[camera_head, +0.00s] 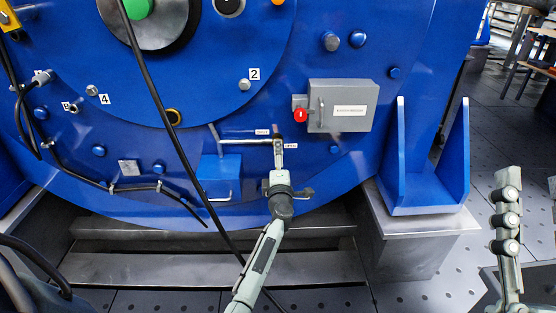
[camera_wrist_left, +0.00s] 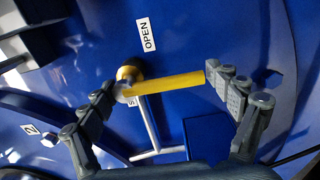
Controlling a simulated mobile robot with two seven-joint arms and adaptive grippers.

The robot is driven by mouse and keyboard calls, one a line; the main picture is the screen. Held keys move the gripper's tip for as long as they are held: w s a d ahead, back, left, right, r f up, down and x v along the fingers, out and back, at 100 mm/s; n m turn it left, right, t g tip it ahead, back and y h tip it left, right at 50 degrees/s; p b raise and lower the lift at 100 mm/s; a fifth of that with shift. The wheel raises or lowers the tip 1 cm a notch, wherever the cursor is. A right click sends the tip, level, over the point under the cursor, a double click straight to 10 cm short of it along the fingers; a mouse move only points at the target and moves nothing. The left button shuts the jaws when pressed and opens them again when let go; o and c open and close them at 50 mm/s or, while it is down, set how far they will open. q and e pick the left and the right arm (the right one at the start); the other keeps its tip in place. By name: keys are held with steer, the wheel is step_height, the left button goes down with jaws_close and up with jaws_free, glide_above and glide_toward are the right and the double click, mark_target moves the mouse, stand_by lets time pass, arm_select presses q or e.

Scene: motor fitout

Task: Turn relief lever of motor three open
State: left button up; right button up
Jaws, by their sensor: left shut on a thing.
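The relief lever is a yellow bar (camera_wrist_left: 170,86) in the left wrist view, with a round yellow hub (camera_wrist_left: 130,72) at its left end. An OPEN label (camera_wrist_left: 146,34) is on the blue motor wall above the hub; a second label is mostly hidden behind the bar.
A grey box (camera_head: 343,106) with a red knob (camera_head: 300,115) is right of the lever. A thin metal pipe (camera_head: 240,141) runs just left of it, above a blue box (camera_head: 219,175). A black cable (camera_head: 165,105) hangs left of my left arm. A blue bracket (camera_head: 427,180) stands at right.

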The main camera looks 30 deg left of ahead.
arm_select(q)
steer(key=o, duration=1.2)
steer(key=shift+s+a+f, duration=0.1)
steer(key=shift+a+f, duration=0.1)
steer(key=shift+o, duration=1.2)
steer(key=shift+f, duration=0.1)
steer(key=shift+d, duration=0.1)
